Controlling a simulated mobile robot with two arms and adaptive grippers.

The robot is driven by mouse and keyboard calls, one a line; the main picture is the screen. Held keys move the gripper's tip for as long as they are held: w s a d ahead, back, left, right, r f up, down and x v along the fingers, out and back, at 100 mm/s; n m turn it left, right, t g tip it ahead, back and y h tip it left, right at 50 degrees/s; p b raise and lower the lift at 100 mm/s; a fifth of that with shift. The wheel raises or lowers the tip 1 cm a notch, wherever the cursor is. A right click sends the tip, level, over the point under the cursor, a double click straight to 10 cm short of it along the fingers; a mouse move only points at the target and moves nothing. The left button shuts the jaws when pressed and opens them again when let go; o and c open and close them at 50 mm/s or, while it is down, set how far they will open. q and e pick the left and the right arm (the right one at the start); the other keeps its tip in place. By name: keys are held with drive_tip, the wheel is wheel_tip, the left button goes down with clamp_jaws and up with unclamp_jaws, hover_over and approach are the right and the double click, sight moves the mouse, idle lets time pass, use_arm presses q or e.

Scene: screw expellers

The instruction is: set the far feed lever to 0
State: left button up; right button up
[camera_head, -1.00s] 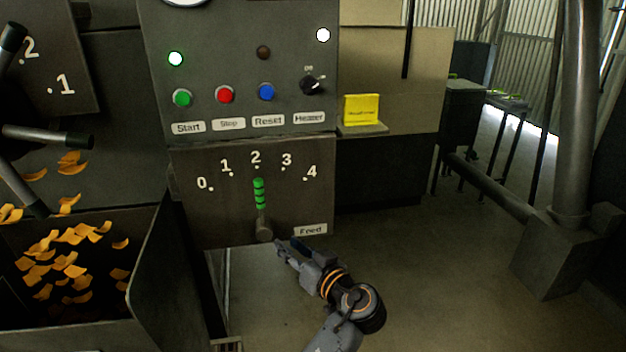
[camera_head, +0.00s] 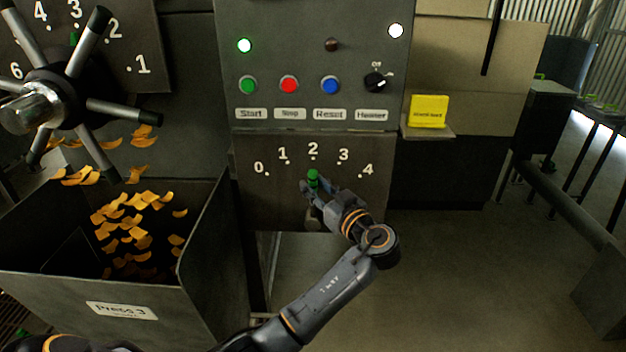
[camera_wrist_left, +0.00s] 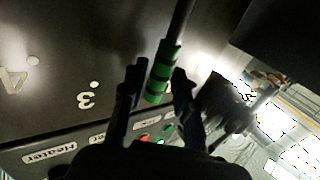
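The feed lever (camera_head: 313,177) is on the dark panel under the control buttons, with a green-banded grip and a dial marked 0 to 4. It points up at 2. My left gripper (camera_head: 314,190) is at the lever, covering much of its shaft in the head view. In the left wrist view the green-banded grip (camera_wrist_left: 161,72) lies between the two fingers (camera_wrist_left: 157,92). The fingers stand apart on either side of it, with small gaps visible. Contact is hard to judge. My right gripper is not in view.
Start, Stop, Reset and Heater controls (camera_head: 310,85) sit just above the dial. A spoked handwheel (camera_head: 60,100) and a bin marked Press 3 (camera_head: 122,310) with orange flakes are at left. A yellow box (camera_head: 429,111) stands on a ledge at right. The floor at right is open.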

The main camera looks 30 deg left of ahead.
use_arm(q)
drive_tip(key=shift+x, duration=0.8)
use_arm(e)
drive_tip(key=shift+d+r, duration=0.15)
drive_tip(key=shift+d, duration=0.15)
use_arm(q)
drive_tip(key=shift+c, duration=0.7)
clamp_jaws()
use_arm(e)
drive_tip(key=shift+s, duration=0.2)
use_arm(q)
drive_tip(key=shift+f, duration=0.1)
